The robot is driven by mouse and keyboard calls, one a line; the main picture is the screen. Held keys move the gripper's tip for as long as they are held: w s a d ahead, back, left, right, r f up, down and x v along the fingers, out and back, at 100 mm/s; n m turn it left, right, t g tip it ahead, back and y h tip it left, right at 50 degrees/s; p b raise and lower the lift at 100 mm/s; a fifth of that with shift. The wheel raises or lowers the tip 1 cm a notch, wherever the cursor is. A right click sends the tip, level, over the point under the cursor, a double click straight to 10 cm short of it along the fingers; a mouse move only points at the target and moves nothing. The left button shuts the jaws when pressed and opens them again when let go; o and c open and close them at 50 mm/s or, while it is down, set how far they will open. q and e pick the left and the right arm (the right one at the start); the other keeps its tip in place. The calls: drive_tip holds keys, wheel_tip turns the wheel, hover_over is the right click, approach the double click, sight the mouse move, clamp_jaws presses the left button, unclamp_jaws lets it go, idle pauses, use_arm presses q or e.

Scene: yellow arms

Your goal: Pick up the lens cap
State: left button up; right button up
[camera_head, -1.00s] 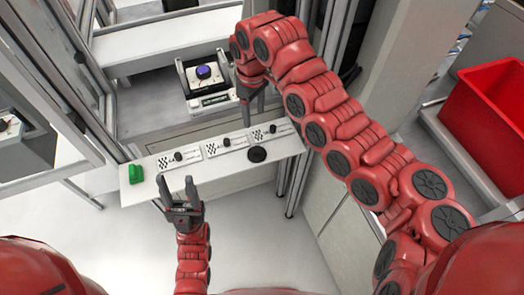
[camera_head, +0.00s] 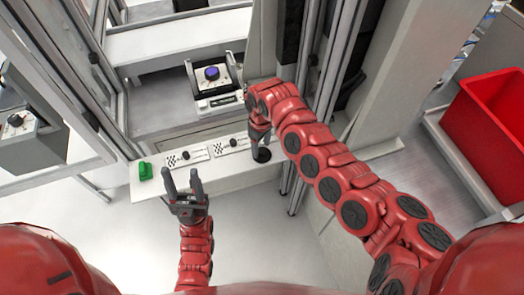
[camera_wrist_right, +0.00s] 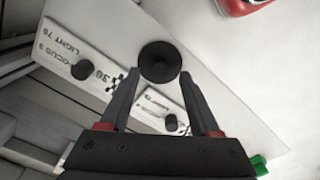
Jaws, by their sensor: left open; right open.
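The lens cap looks to be the black round disc (camera_head: 262,155) on the right part of the white shelf (camera_head: 222,180). In the right wrist view the disc (camera_wrist_right: 161,60) lies just beyond and between the fingertips. My right gripper (camera_wrist_right: 159,76) is open and empty there; I cannot tell its exact height above the shelf. In the head view my right gripper (camera_head: 260,142) points down right at the disc and partly hides that area. My left gripper (camera_head: 181,174) is open and empty, at the shelf's front edge left of the disc.
Labelled plates with black knobs (camera_head: 233,143) lie along the shelf. A green block (camera_head: 145,170) sits at its left end. A device with a purple knob (camera_head: 212,73) stands behind. A red bin (camera_head: 490,125) is at the far right. Metal posts rise right of the shelf.

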drive_tip(key=shift+f, duration=1.05)
clamp_jaws()
drive_tip(key=shift+r, duration=0.1)
